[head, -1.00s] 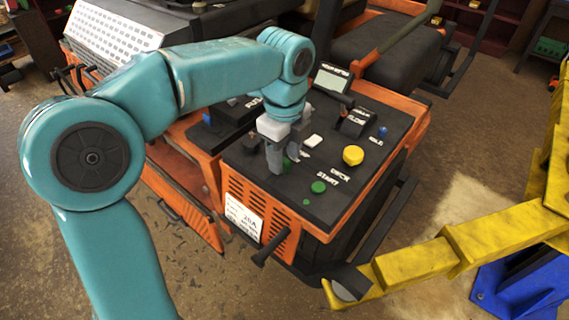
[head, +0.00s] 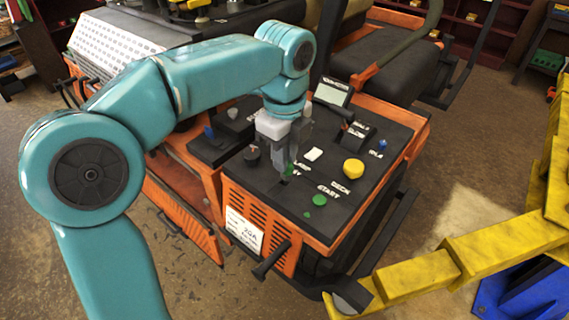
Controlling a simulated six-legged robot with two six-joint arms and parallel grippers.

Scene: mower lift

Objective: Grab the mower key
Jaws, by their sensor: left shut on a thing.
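The mower's black control panel (head: 321,227) sits on an orange body. My left gripper (head: 285,174) points down over the panel's left half, with its fingertips close to the surface. It is shut on a small part, taken to be the mower key (head: 291,169); only a bit of green shows beside the fingers. The fingers hide the rest, so I cannot tell whether the key is still in its slot. My right gripper is not in view.
A small display (head: 332,91) stands at the panel's back. A yellow lift arm (head: 470,255) reaches in at right.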

